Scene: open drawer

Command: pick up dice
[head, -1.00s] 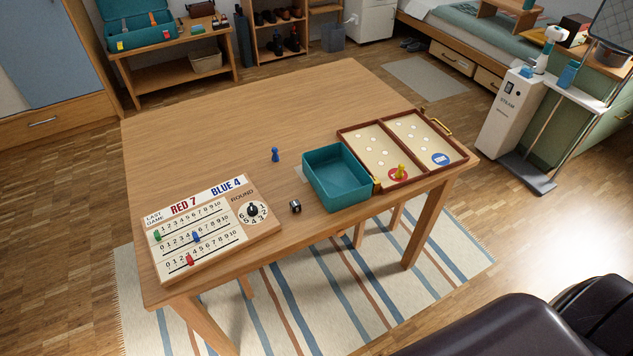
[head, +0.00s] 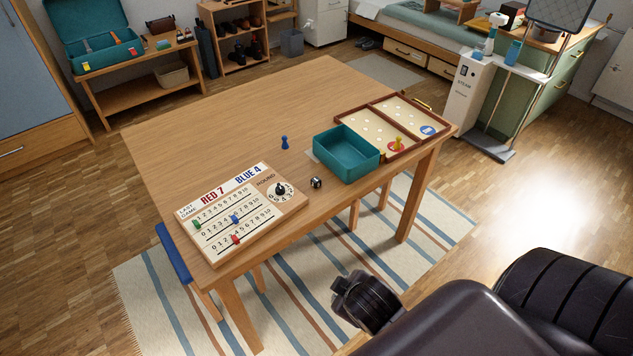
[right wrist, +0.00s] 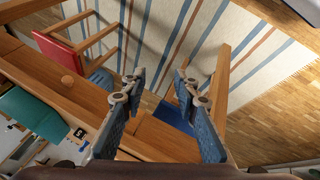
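The die (head: 316,183) is a small black cube with white marks. It lies on the wooden table (head: 235,110) near its front edge, between the scoreboard and the teal tray. A small dark cube beside the tray in the right wrist view (right wrist: 79,132) looks like the same die. My right gripper (right wrist: 158,85) is open, its two fingers apart with nothing between them. It is clear of the die, which is off to the left in that view. My right arm fills the lower right of the head view. My left gripper is not in view.
The teal tray (head: 346,154) stands right of the die, the scoreboard (head: 240,217) left of it. A blue pawn (head: 285,143) stands behind it. A hinged game board (head: 396,128) lies at the right end. Chairs with red (right wrist: 72,50) and blue (right wrist: 172,117) parts stand nearby.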

